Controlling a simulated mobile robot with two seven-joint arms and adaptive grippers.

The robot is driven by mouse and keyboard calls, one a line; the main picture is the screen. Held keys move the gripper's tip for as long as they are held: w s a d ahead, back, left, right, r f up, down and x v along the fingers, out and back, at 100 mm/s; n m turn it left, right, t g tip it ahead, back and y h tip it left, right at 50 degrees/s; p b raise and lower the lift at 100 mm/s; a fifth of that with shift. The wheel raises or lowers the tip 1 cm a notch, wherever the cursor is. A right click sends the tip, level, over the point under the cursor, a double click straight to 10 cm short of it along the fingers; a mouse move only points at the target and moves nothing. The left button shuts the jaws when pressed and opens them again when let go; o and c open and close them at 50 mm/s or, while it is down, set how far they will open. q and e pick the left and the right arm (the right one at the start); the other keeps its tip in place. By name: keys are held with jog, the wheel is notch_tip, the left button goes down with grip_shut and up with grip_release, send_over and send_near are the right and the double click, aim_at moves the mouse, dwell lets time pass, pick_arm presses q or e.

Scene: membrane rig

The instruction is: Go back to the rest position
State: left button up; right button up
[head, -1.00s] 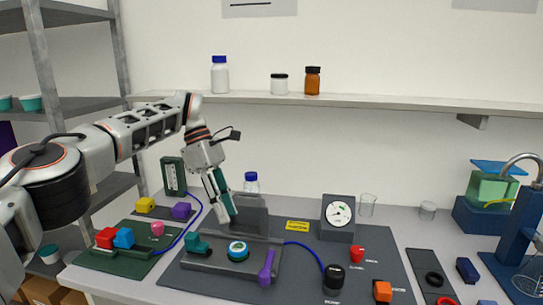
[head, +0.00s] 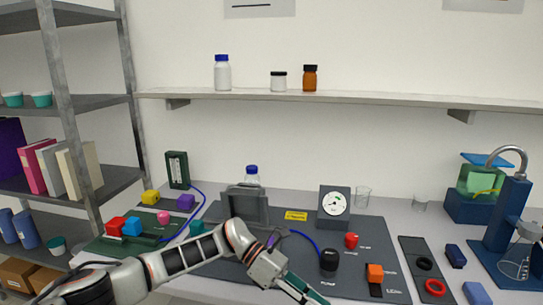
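My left gripper (head: 308,291) is low at the bottom edge of the head view, over the front of the dark mat (head: 345,278), pointing down and right. Its teal-padded fingers show edge-on, so I cannot tell whether they are apart. No held object is visible. My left arm stretches across the lower left and middle, covering the front of the grey rig (head: 245,208). Only the top of the purple lever (head: 272,238) and part of the teal piece (head: 196,228) show beside the arm. My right gripper is not in view.
A green tray (head: 110,244) with blocks lies at the left. A blue tap stand (head: 507,215) is far right.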

pick_arm(q)
jog(key=s+d+n+t+h, duration=0.45)
jog(key=d+n+h, duration=0.35)
jog(key=n, duration=0.4)
jog(key=w+a+f+n+t+y, duration=0.1)
jog(key=a+f+n+t+y, duration=0.4)
jog(key=a+f+n+t, duration=0.6)
jog(key=w+a+f+n+t+y, duration=0.2)
jog(key=a+n+t+y, duration=0.55)
jog(key=n, duration=0.85)
jog(key=s+a+f+n+g+y, duration=0.2)
jog(key=s+a+f+n, duration=0.3)
jog(key=s+a+f, duration=0.3)
jog(key=s+a+f+n+g+y, duration=0.3)
jog(key=s+a+f, duration=0.5)
jog(key=a, duration=0.6)
jog(key=s+n+g, duration=0.1)
jog(key=n, duration=0.1)
jog(key=shift+s+a+n, duration=0.15)
jog(key=shift+s+n, duration=0.15)
jog(key=shift+s, duration=0.05)
